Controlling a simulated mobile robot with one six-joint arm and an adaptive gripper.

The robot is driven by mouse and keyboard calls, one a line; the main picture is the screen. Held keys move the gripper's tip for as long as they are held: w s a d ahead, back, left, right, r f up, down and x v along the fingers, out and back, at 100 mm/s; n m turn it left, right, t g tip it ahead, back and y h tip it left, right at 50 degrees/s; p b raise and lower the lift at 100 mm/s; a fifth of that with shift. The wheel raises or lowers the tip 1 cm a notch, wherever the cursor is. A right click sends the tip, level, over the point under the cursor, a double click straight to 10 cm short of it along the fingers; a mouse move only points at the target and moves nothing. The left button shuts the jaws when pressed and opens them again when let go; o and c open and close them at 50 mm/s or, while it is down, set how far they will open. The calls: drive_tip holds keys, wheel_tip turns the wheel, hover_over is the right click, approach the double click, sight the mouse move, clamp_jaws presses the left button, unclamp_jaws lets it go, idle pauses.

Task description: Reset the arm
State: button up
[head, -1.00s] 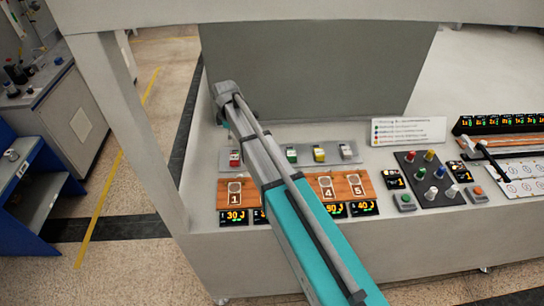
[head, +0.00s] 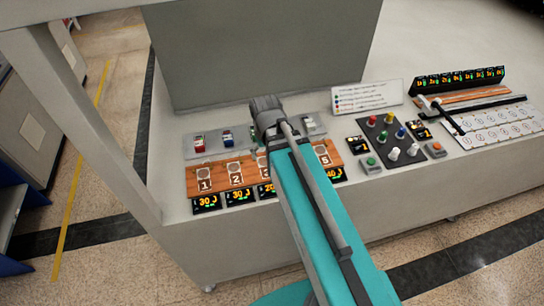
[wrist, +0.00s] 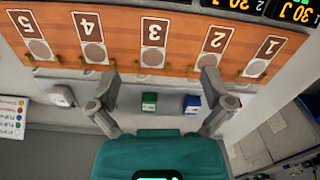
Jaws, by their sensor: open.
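My gripper (wrist: 160,95) is open and empty in the wrist view, its two fingers spread wide apart. Beyond them is the wooden board (wrist: 187,62) with numbered tags 1 to 5, seen upside down. A green block (wrist: 149,102) and a blue block (wrist: 192,104) show between and beyond the fingers, apart from them. In the head view my teal arm reaches up over the bench, and its end covers part of the board (head: 218,189) and of the grey block strip (head: 210,153) behind it. The fingers are hidden in the head view.
Right of my arm are a dark panel of coloured knobs (head: 386,136), a white sign (head: 367,96), and a numbered white sheet (head: 497,126) with a dark bar across it. A grey upright panel (head: 250,50) stands behind. A frame post (head: 90,120) is at the left.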

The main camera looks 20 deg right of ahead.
drive_tip(key=shift+s+d+m, duration=0.3)
drive_tip(key=shift+s+m, duration=0.05)
drive_tip(key=shift+s, duration=0.2)
drive_tip(key=shift+s+d+m, duration=0.3)
drive_tip(key=shift+s+m, duration=0.05)
drive_tip(key=shift+s, duration=0.15)
drive_tip(key=shift+f, duration=0.1)
wheel_tip(320, 180, down, 4)
drive_tip(key=b, duration=0.4)
drive_tip(key=shift+f, duration=0.1)
idle(0.5)
